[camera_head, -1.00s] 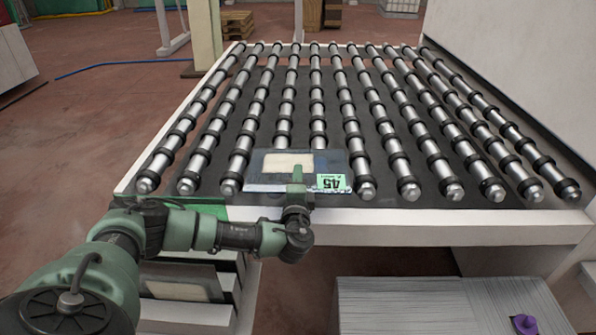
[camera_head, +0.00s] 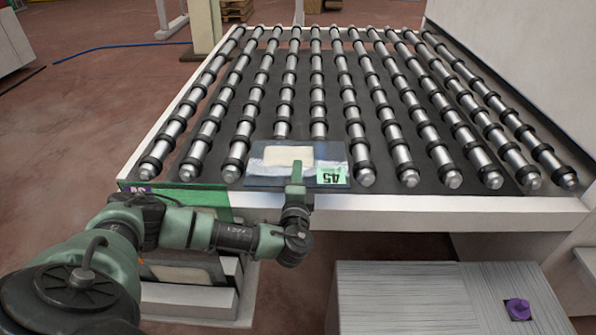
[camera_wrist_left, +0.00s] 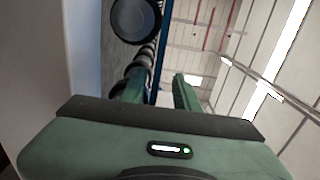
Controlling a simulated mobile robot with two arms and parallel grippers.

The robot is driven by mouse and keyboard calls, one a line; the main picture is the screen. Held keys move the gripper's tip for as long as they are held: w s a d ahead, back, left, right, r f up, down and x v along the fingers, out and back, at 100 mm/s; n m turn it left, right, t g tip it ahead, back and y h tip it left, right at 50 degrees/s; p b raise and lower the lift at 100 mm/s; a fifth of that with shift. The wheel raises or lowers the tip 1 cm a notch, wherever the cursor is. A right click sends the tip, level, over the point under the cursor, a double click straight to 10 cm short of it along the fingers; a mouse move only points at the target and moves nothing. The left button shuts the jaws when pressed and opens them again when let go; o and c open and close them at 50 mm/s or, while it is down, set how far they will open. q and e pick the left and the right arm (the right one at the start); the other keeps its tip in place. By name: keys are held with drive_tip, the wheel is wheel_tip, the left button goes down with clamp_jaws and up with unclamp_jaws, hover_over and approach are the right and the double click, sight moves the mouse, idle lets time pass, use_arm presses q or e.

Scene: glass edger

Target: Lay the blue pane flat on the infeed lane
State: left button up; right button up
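The blue pane (camera_head: 263,178) is translucent, with a pale rectangle and a green label reading upside down. It lies about flat over the near ends of the rollers of the infeed lane (camera_head: 400,150), close to the lane's front edge. I cannot tell whether its whole underside touches the rollers. My left gripper (camera_head: 297,172) is at its near edge, one finger above it. In the left wrist view the pane's thin blue edge (camera_wrist_left: 159,55) passes between the fingers (camera_wrist_left: 160,85), nearer the lower one, with a gap to the upper. My right gripper is out of view.
A green panel (camera_head: 205,194) with a purple label stands at the lane's front left corner, behind my left arm. A slotted white rack (camera_head: 185,308) is below. A grey cabinet (camera_head: 410,300) with a purple knob (camera_head: 518,308) stands at lower right. Most rollers are bare.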

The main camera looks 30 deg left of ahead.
use_arm(q)
drive_tip(key=shift+p+v, duration=0.7)
drive_tip(key=shift+v, duration=1.3)
drive_tip(key=shift+s+d+r, duration=0.1)
drive_tip(key=shift+s, duration=0.1)
